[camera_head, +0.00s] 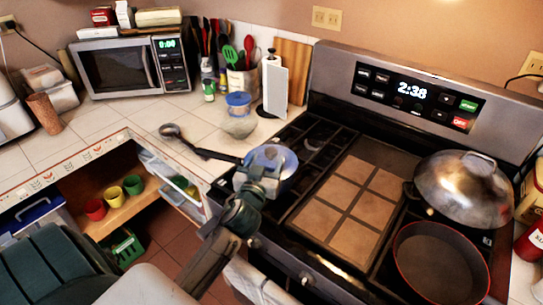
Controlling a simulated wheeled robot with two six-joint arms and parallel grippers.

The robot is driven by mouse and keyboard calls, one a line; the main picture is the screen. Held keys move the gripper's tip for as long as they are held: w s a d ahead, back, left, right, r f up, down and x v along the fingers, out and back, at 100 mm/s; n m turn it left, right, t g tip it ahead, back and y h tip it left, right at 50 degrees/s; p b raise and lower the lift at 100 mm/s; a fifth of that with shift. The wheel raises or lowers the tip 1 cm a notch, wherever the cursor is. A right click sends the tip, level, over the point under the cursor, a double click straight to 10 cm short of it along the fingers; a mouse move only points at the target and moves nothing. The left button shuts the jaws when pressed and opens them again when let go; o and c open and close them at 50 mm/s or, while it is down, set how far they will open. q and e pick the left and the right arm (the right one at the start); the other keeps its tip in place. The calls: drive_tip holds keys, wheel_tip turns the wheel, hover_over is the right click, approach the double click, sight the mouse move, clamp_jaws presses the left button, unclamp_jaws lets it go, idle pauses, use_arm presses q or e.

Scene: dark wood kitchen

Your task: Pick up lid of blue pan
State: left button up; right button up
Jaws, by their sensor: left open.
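The blue pan (287,176) sits on the left front part of the stove, with its dark handle (215,154) pointing left over the counter. Its lid (270,154) is on top, a bluish round shape. My left gripper (262,167) is open and reaches in from the lower left, over the near side of the lid. It hides part of the lid and pan. I cannot tell whether the fingers touch the lid or its knob. My right gripper is not in view.
A metal domed lid (463,185) covers a pan at the back right of the stove, with a red-rimmed pan (440,262) in front. Tan griddle tiles (350,205) lie mid-stove. An open cabinet (115,215) holds colored cups.

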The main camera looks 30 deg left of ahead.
sight(273, 148)
use_arm(q)
drive_tip(key=shift+w+a, duration=0.15)
drive_tip(key=shift+w, duration=0.3)
drive_tip(key=shift+w+a, duration=0.1)
drive_tip(key=shift+w, duration=0.25)
drive_tip(key=p+x, duration=0.3)
drive_tip(key=x, duration=0.1)
drive_tip(key=shift+w+r, duration=0.2)
drive_tip(key=shift+w+a+f, duration=0.1)
drive_tip(key=shift+w+f, duration=0.1)
drive_tip(key=shift+w, duration=0.05)
drive_tip(key=shift+c, duration=0.6)
drive_tip(key=shift+s, duration=0.1)
drive_tip(key=c, duration=1)
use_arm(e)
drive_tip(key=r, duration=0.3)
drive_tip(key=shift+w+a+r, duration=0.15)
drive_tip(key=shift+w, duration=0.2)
